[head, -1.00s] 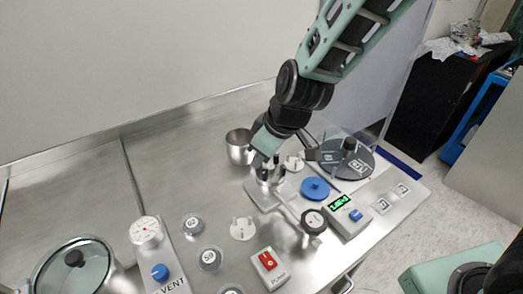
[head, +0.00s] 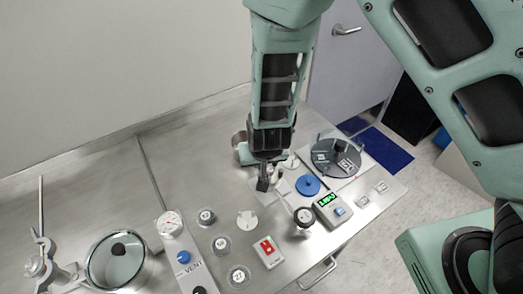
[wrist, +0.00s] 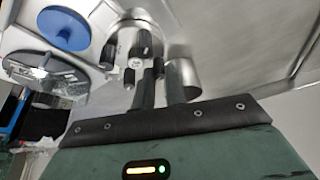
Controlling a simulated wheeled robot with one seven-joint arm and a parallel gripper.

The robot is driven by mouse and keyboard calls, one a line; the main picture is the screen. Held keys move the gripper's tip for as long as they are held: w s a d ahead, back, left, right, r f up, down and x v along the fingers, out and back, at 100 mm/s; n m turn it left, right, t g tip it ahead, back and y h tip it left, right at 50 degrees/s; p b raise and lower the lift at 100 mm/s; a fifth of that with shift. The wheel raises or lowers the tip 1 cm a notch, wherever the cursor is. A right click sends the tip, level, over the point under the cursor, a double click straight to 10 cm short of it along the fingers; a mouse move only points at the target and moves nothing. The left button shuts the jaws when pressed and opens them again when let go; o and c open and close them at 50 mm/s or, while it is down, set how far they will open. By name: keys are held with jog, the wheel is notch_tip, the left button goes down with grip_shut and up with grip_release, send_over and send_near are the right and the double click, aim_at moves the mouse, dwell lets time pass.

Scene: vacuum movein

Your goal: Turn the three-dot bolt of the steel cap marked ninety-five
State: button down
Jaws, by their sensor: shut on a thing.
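The steel cap assembly, a small pale hub with several dark bolts around it (wrist: 135,62), stands on a steel plate, which shows in the head view (head: 268,198). My gripper (head: 264,183) points down at this assembly from above. In the wrist view my gripper (wrist: 158,78) has its fingers close together at one dark bolt on the assembly's near side. It appears shut on that bolt. The fingers and arm hide much of the cap in the head view. I cannot read the number ninety-five or make out any dots on the bolts.
A steel cup (head: 238,142) stands close behind my gripper. A blue disc (head: 308,186), a black disc (head: 337,157) and a green display box (head: 332,207) are to the right. Small round pieces, a red switch (head: 267,251) and a glass-lidded pot (head: 116,262) are in front and left.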

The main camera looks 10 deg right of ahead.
jog(key=shift+r+m+p, duration=0.1)
jog(key=shift+m+p, duration=0.5)
jog(key=c, duration=1.4)
grip_release()
jog(key=shift+c, duration=0.2)
jog(key=shift+f+b, duration=0.25)
jog(key=shift+b, duration=0.05)
